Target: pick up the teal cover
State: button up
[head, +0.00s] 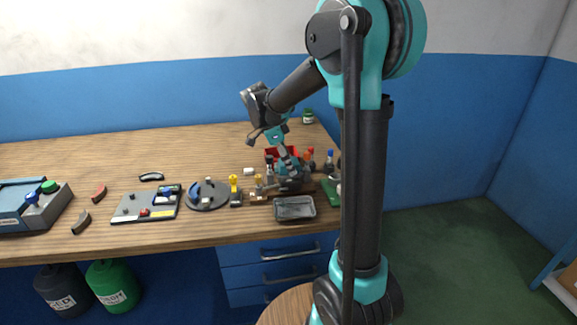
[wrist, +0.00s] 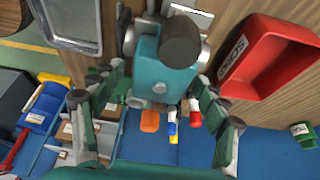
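The teal cover (wrist: 163,68) shows in the middle of the wrist view as a boxy teal piece with a dark rounded cylinder at its upper right. Grey wheel-like parts show beside it. In the head view, a teal patch near the red bin probably belongs to it, but my gripper (head: 288,168) partly hides it. In the wrist view my gripper (wrist: 158,95) has its fingers spread, one to the left and one to the right of the cover. It appears open. I cannot tell whether either finger touches the cover.
A red bin (wrist: 250,60) stands close on the right in the wrist view. A grey tray (head: 295,208) lies at the table's front edge. Small bottles (head: 329,158) stand to the right. A round dark stand (head: 207,194) and a tool board (head: 146,204) lie to the left.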

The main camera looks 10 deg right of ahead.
jog(key=c, duration=1.2)
jog(key=shift+r, duration=0.15)
